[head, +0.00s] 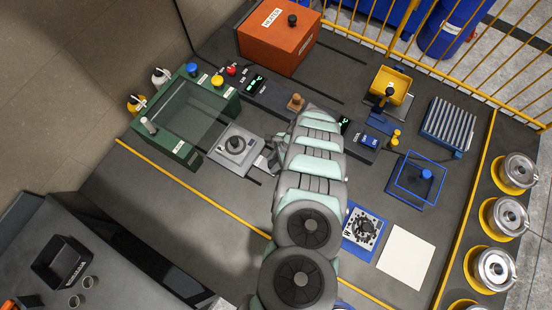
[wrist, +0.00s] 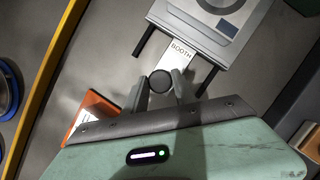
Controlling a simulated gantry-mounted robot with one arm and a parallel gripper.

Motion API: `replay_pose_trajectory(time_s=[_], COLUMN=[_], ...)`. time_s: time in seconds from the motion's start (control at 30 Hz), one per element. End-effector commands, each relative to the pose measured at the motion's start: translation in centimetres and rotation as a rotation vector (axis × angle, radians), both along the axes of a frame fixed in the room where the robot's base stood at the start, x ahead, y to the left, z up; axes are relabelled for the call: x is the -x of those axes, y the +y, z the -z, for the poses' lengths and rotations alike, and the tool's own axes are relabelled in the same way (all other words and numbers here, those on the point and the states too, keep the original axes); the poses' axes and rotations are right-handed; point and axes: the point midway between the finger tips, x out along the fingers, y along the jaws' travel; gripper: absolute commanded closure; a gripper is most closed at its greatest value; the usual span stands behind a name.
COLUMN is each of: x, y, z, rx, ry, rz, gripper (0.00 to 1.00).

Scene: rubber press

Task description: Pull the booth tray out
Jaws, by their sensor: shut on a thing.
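The booth tray (head: 234,148) is a light grey plate with a round grey piece on it. It lies in front of the green glass-topped booth (head: 186,116), on dark rails. In the wrist view the tray (wrist: 207,38) has a tongue marked BOOTH (wrist: 181,50) that leads to a round black knob (wrist: 160,80). My gripper (wrist: 163,84) is shut on this knob, one finger on each side. In the head view my gripper (head: 270,156) is at the tray's right end, and my arm hides the knob.
An orange heater box (head: 280,35) stands at the back. A control strip with a wooden-looking knob (head: 295,102) lies behind my gripper. A blue-framed fixture (head: 418,180) and a white sheet (head: 406,257) are to the right. The bench in front of the tray is clear.

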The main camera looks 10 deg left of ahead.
Motion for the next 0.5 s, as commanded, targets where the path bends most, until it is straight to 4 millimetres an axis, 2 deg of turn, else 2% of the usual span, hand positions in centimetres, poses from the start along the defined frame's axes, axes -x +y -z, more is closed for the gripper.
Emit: replay_pose_trajectory(time_s=[0.27, 0.3, 0.5], x=[0.00, 0.00, -0.01], y=[-0.03, -0.03, -0.04], z=[0.07, 0.07, 0.05], rx=[0.000, 0.001, 0.001], ry=[-0.001, -0.002, -0.001], rz=[-0.003, -0.003, -0.002], gripper=[1.00, 0.66, 0.50])
